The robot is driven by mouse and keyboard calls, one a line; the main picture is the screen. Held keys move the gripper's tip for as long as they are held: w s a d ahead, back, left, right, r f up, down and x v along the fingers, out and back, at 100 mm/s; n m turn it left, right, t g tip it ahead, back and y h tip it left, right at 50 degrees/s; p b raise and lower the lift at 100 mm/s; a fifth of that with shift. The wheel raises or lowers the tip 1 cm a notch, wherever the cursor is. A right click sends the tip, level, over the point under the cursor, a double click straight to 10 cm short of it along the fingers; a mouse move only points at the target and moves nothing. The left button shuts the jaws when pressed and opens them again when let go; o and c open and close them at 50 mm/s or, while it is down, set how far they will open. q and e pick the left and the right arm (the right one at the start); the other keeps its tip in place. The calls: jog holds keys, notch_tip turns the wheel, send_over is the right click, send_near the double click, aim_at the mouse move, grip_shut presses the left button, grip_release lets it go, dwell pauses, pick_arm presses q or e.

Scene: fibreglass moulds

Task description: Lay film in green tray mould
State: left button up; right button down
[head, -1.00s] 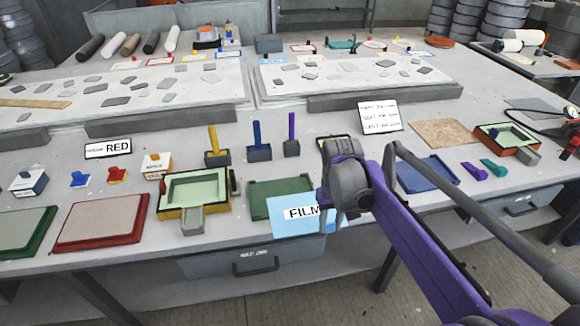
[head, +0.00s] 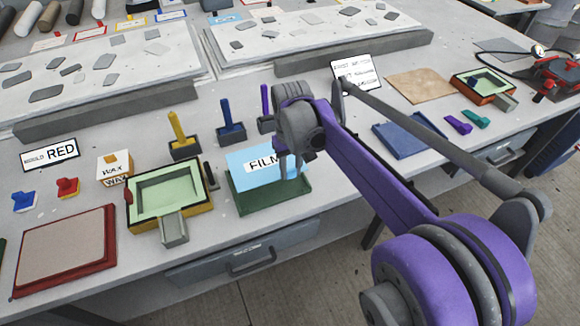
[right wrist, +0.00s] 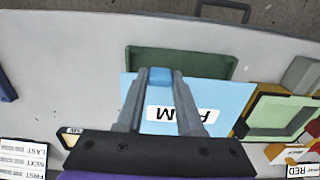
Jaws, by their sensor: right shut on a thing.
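The film (head: 240,163) is a light blue sheet with a white label reading FILM. My right gripper (head: 293,170) is shut on it, and the film hangs over the back part of the green tray mould (head: 268,200). In the right wrist view the film (right wrist: 235,98) lies between my fingers (right wrist: 160,78) and covers part of the green tray (right wrist: 205,64). The tray's front part shows bare in the head view. I cannot tell whether the film touches the tray. My left gripper is not in view.
A green-topped mould with a yellow-edged frame (head: 203,213) stands close left of the tray. A blue tray (head: 405,137) lies to the right. Tools in dark holders (head: 231,133) stand behind. A red-framed board (head: 68,252) lies at the left. The table's front edge is near.

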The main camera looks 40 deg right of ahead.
jog(key=shift+w+f, duration=0.1)
jog(key=shift+f, duration=0.25)
jog(key=b, duration=0.4)
send_over(290, 195)
jog(key=shift+f, duration=3.05)
jog(key=shift+f, duration=0.2)
jog(key=shift+f, duration=0.15)
jog(key=shift+f+b, duration=0.5)
jog(key=shift+f, duration=0.1)
